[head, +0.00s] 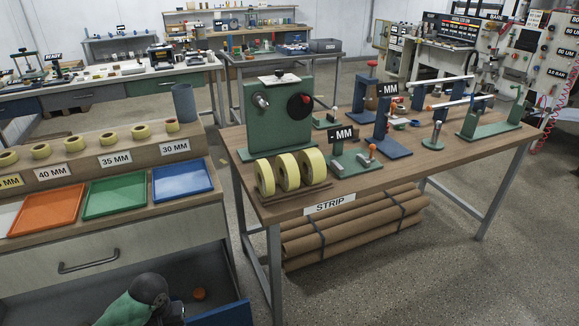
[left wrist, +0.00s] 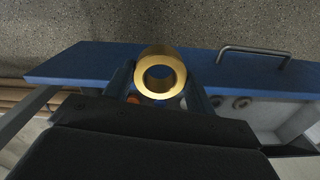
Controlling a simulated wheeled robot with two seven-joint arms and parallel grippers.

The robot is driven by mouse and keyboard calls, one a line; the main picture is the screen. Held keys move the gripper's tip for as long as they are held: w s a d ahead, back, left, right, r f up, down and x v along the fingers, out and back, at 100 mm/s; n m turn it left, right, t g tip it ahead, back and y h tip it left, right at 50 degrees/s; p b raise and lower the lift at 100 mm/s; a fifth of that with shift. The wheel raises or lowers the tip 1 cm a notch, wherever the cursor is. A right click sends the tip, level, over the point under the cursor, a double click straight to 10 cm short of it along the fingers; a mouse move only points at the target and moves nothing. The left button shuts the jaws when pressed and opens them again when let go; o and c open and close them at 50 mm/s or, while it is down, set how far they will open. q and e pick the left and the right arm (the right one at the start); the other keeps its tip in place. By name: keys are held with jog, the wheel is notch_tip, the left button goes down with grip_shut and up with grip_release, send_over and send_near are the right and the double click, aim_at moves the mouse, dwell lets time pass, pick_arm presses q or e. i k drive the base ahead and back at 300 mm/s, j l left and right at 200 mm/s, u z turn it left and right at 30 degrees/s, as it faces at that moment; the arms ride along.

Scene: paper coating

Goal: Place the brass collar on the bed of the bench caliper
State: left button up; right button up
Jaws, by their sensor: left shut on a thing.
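The brass collar (left wrist: 160,72) is a short, thick gold ring in the left wrist view, its hole facing the camera. My left gripper (left wrist: 160,88) is shut on it, with one dark finger on each side. In the head view the green and black end of my left arm (head: 145,298) is low over the open drawer; the collar cannot be made out there. A green stand with an MM sign (head: 350,162), grey jaws and an orange part looks like the bench caliper. It stands on the wooden table, far from the collar. My right gripper is not in view.
An orange piece (head: 199,293) lies in the drawer. Yellow tape rolls (head: 265,178) stand left of the MM stand. Coloured trays (head: 115,197) sit on the left bench.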

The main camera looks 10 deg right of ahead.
aim_at(350, 165)
jog(key=l+u, duration=0.25)
jog(key=l, duration=2.1)
jog(key=i, duration=0.05)
